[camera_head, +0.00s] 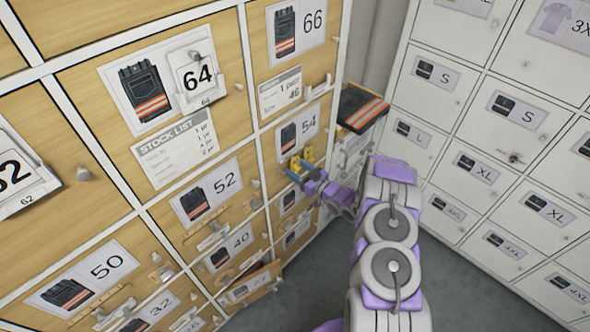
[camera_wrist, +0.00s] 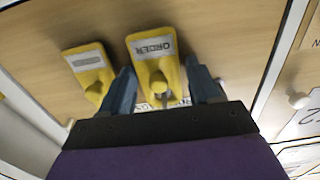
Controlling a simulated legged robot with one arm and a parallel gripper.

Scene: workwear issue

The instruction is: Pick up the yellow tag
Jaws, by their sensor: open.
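Two yellow tags hang side by side on a wooden locker door in the wrist view. One yellow tag (camera_wrist: 152,46), lettered "ORDER" upside down, is in the middle, with a yellow knob-like piece in front of its lower part. The other yellow tag (camera_wrist: 88,62) is to its left. My gripper (camera_wrist: 161,80) is open, with one dark finger on each side of the middle tag's lower part. The left finger lies between the two tags. Contact cannot be told. In the head view the yellow tags (camera_head: 307,156) show small beside my gripper (camera_head: 297,173), partly hidden by it.
Wooden lockers (camera_head: 105,205) with numbered labels, knobs and small holders fill the left. Grey-white lockers (camera_head: 480,130) with size labels stand at the right. A dark folded garment with an orange stripe (camera_head: 362,108) lies behind my arm. Grey floor (camera_head: 460,285) is clear.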

